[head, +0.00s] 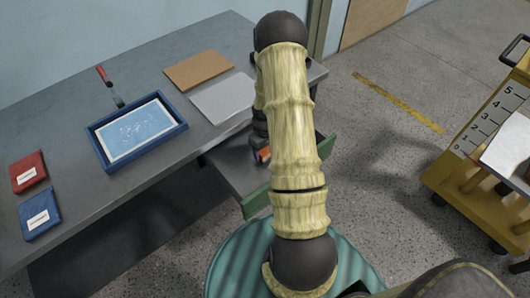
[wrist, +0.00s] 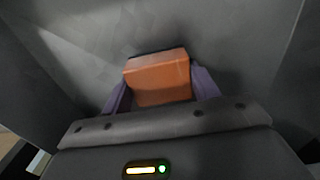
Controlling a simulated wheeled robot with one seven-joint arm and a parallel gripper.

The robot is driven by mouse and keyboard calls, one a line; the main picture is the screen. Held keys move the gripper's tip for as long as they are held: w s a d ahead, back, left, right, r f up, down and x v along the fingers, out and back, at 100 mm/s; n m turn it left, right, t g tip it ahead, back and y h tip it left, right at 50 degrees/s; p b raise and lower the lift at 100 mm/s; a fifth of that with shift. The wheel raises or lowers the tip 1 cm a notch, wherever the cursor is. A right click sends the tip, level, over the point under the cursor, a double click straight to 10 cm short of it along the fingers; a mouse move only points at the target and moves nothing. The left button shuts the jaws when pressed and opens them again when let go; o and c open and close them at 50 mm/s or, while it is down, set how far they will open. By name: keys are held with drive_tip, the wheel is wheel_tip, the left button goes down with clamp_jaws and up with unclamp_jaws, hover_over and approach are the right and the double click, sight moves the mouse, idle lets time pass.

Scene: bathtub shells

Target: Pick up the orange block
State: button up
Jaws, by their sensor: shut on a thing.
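The orange block (wrist: 158,78) sits between the two purple fingers of my gripper (wrist: 162,92) in the wrist view, and the fingers are shut on it. In the head view only a small orange patch of the block (head: 264,154) shows beside my arm. It is inside or just above an open grey drawer (head: 228,168) with a green front. My arm hides most of my gripper and part of the drawer there. I cannot tell whether the block touches the drawer floor.
The grey table (head: 70,125) bears a blue tray (head: 96,143), a red-handled tool (head: 108,85), a brown sheet (head: 198,69), a pale sheet (head: 222,98), a red packet (head: 27,171) and a blue packet (head: 39,214). A yellow cart (head: 462,172) stands at right. Open floor lies between.

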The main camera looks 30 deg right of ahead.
wheel_tip(320, 180, up, 8)
drive_tip(key=shift+f, duration=0.1)
idle(0.5)
